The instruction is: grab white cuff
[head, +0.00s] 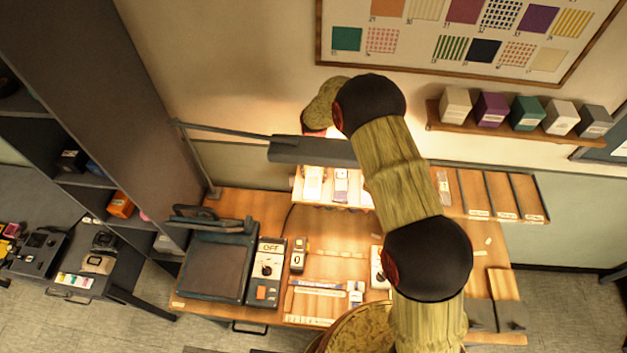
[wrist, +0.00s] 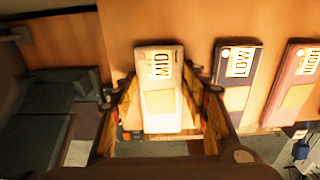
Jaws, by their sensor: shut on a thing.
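The white cuff (wrist: 160,112), a flat pale block labelled MID, is upright in the middle of the wrist view. My gripper (wrist: 163,84) has one finger along each long side of it and is shut on it. The cuff's upper part is against the wooden shelf (wrist: 125,40), and its lower end extends past the shelf edge. I cannot tell whether it still touches the shelf. In the head view a pale block, likely this cuff (head: 313,184), shows under the lamp bar. My fingers are hidden there.
A dark block labelled LOW (wrist: 236,75) and a pink block labelled HIGH (wrist: 291,83) are to the right of the cuff. A dark lamp bar (head: 310,151) crosses above the shelf. The workbench below carries a dark press (head: 218,267) and an OFF control box (head: 265,270).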

